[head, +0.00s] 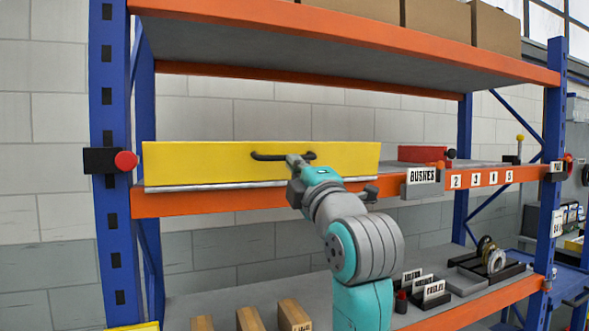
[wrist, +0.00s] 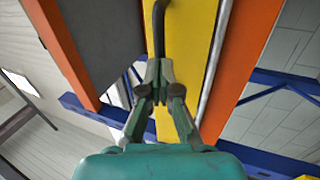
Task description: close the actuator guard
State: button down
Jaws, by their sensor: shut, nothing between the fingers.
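The yellow guard panel (head: 215,160) spans the left part of the middle shelf, its front face upright or nearly so. A silver strip (head: 215,186) runs along its lower edge. A dark bar handle (head: 268,156) is fixed across its upper middle. My gripper (head: 297,161) is at the handle's right end, its fingers shut and empty. In the wrist view my gripper (wrist: 160,70) points at the yellow panel (wrist: 190,60), in line with the end of the handle (wrist: 158,28). I cannot tell whether the fingertips touch the handle or the panel.
A red knob on a black box (head: 126,161) is on the left blue post. A red box (head: 422,153) and a "BUSHES" label block (head: 422,183) stand right of the panel. Orange beams (head: 350,32) run above and below it. The lower shelf holds wooden blocks and labelled trays.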

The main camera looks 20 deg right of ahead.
jog(key=shift+w+r, duration=0.55)
jog(key=shift+r, duration=0.3)
